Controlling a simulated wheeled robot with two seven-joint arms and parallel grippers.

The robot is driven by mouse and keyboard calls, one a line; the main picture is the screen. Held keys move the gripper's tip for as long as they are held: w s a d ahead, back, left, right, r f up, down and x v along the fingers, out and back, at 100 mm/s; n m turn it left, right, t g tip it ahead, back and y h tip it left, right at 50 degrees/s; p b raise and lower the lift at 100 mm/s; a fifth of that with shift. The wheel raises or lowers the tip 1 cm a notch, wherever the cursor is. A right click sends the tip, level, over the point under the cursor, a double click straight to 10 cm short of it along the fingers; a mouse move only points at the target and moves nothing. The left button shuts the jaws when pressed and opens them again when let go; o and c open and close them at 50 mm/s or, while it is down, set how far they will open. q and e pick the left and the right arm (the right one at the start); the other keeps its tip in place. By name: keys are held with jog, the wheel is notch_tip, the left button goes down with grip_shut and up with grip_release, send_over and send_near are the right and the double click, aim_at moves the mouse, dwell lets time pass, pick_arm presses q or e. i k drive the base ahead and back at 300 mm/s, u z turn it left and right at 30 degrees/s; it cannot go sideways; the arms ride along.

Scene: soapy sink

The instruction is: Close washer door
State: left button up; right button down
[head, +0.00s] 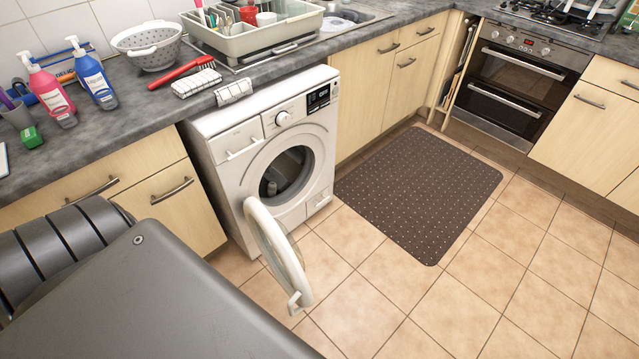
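The white washer (216,150) stands under the counter, left of centre in the head view. Its round door (278,252) hangs wide open, hinged at the left of the opening and swung out toward me over the tiles. The drum opening (286,175) is exposed and dark inside. A latch or handle piece shows at the door's free lower end. Neither gripper is in view. A large grey part of my own body fills the lower left and may hide some floor in front of the washer.
A dark dotted mat (420,192) lies on the tiled floor (375,310) right of the washer. The floor right of the open door is clear. Bottles (94,75), a colander (148,45) and a dish rack (255,38) stand on the counter. An oven (518,85) is at the back right.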

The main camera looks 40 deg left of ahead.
aim_at(294, 281)
jog(key=z, duration=0.05)
jog(key=k, duration=1)
jog(key=u, duration=1.4)
jog(key=i, duration=0.5)
jog(key=z, duration=0.05)
